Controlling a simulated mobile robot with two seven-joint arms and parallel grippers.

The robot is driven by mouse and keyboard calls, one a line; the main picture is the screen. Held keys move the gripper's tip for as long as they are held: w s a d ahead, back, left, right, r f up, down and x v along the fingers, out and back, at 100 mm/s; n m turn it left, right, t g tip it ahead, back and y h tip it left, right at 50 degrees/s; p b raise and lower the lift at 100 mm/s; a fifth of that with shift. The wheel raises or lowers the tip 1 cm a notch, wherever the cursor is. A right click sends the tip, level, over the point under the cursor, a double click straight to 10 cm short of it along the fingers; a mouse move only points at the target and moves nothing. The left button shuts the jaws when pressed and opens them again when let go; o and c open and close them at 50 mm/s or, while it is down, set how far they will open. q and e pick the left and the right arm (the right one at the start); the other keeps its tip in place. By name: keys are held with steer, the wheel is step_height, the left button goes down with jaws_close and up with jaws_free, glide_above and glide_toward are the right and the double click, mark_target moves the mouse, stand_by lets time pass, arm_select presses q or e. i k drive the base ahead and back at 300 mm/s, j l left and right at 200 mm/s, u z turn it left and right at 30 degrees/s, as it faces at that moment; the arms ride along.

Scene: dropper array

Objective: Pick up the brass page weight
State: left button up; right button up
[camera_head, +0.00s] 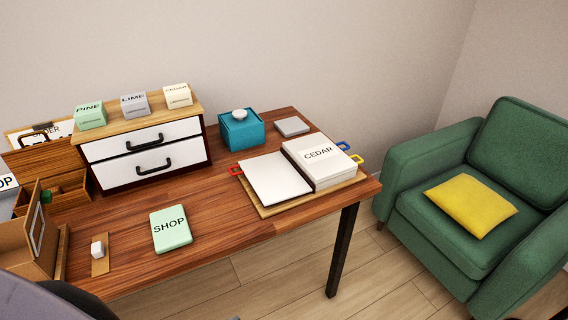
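I cannot make out a brass-coloured page weight for certain in the head view. An open book (275,183) with blank left page and a thick right block marked CEDAR (318,155) lies on a tan board at the right end of the desk. Red, blue and yellow tabs stick out at its sides. A flat grey slab (291,126) lies behind it. A teal box (241,131) with a pale round knob on top stands to the left of the slab. Neither of my grippers is in view.
A two-drawer cabinet (147,158) bears PINE, LIME and CEDAR blocks. A green SHOP booklet (170,229) and a small white block (98,248) on a tan strip lie in front. Wooden boxes crowd the left. A green armchair (480,200) stands right of the desk (225,222).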

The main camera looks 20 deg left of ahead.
mark_target(56, 191)
steer(key=k+l+u, duration=0.1)
steer(key=u, duration=2.05)
steer(key=i+j, duration=0.1)
steer(key=j, duration=0.3)
steer(key=i+j, duration=0.1)
steer(key=j, duration=0.25)
steer(key=i+j, duration=0.1)
steer(key=j, duration=0.3)
steer(key=i+j, duration=0.1)
steer(key=j, duration=0.3)
steer(key=i+j, duration=0.1)
steer(key=j, duration=0.3)
steer(key=i+j, duration=0.15)
steer(key=j, duration=0.2)
steer(key=k+u, duration=0.05)
